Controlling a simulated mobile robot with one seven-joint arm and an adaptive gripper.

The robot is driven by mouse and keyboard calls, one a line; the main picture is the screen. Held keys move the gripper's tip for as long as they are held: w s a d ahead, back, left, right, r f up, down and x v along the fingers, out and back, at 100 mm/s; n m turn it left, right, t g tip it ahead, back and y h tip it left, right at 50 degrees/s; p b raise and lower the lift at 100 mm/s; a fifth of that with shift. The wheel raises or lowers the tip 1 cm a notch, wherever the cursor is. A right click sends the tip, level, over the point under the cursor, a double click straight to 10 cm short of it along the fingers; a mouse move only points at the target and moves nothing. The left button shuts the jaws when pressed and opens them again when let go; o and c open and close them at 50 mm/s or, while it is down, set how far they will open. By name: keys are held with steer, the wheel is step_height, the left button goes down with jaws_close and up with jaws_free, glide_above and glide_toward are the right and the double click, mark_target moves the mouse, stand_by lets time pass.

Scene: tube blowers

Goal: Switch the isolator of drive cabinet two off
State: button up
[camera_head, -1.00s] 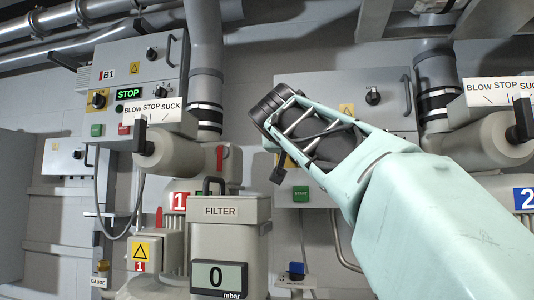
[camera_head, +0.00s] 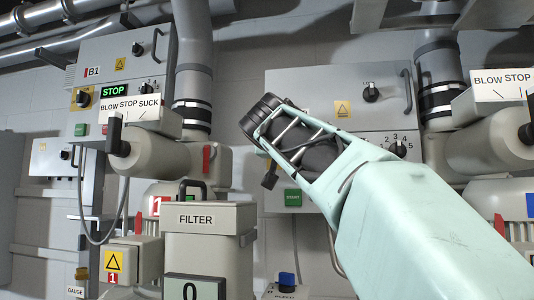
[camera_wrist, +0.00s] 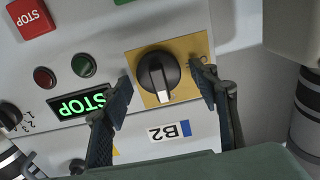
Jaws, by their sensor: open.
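The isolator of drive cabinet two is a black rotary knob (camera_wrist: 158,75) with a white pointer mark, on a yellow plate (camera_wrist: 201,48). In the wrist view its pointer is toward the picture's bottom. My gripper (camera_wrist: 163,87) is open, with one finger to each side of the knob. I cannot tell if either finger touches it. The upside-down B2 label (camera_wrist: 169,131) is below the plate. The lit green STOP display (camera_wrist: 72,104) is partly behind the left finger. In the head view my arm covers part of the middle cabinet (camera_head: 300,85); the isolator is hidden.
In the wrist view, a red STOP button (camera_wrist: 30,17), small red (camera_wrist: 44,77) and green (camera_wrist: 84,64) lamps and another knob (camera_wrist: 9,117) are to the left. In the head view, cabinet B1 (camera_head: 115,52) is at left, and the filter housing (camera_head: 207,245) stands at front left.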

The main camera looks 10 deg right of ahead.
steer(key=c, duration=1.1)
steer(key=shift+c, duration=0.2)
steer(key=shift+n, duration=0.4)
steer(key=shift+a+f+n+p, duration=0.15)
steer(key=shift+n+p, duration=0.9)
steer(key=shift+n, duration=3.2)
steer(key=shift+a+n+p, duration=0.1)
steer(key=shift+n+p, duration=0.9)
steer(key=shift+n, duration=3.25)
